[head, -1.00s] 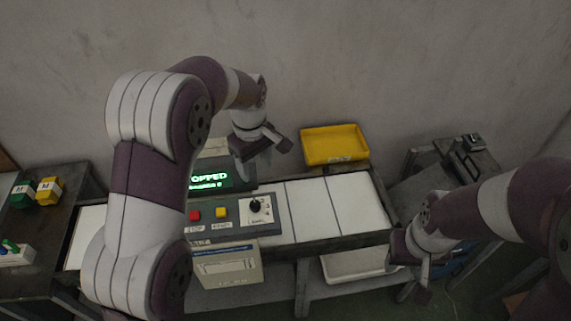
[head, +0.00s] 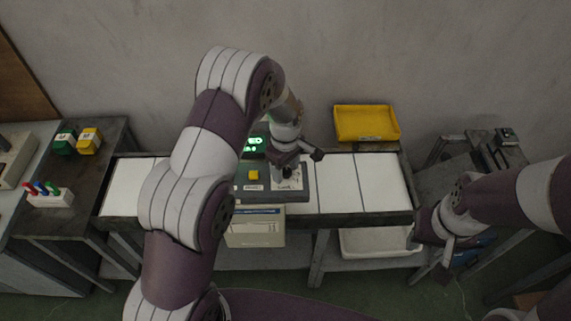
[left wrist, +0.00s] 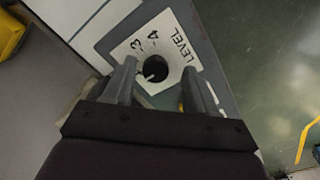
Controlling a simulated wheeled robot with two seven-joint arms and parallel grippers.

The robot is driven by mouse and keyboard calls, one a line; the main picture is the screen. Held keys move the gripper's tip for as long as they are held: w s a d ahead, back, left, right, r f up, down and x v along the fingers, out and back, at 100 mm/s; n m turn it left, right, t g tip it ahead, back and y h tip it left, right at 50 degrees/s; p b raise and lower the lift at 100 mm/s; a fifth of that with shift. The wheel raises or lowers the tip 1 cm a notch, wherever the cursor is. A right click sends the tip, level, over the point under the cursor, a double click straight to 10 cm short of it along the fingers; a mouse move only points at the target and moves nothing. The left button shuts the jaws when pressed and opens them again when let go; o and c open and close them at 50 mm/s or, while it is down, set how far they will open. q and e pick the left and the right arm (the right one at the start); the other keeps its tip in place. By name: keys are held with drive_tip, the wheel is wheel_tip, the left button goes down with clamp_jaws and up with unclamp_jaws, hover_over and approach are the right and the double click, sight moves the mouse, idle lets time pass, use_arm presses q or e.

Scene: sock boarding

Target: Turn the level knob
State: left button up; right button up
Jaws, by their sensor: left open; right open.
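The level knob (left wrist: 155,68) is a round black knob with a white pointer line, on a white plate marked "LEVEL" with the numbers 3 and 4 visible. My left gripper (left wrist: 165,85) is open, with its two fingers on either side of the knob in the left wrist view; I cannot tell whether they touch it. My right gripper (head: 432,257) hangs open and empty at the right end of the conveyor.
A yellow button (head: 253,174) is left of the knob, and a green display (head: 254,145) is behind it, partly hidden by my arm. The conveyor (head: 343,187) is empty to the right. A yellow tray (head: 366,123) stands behind it. A side table (head: 75,185) holds colored blocks.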

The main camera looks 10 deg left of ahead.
use_arm(q)
drive_tip(key=shift+w+d+f, duration=0.1)
drive_tip(key=shift+w+d, duration=0.05)
drive_tip(key=shift+w, duration=0.2)
drive_tip(key=c, duration=1.1)
drive_tip(key=shift+o, duration=0.2)
use_arm(e)
drive_tip(key=shift+w+d+f, duration=0.1)
drive_tip(key=shift+w, duration=0.2)
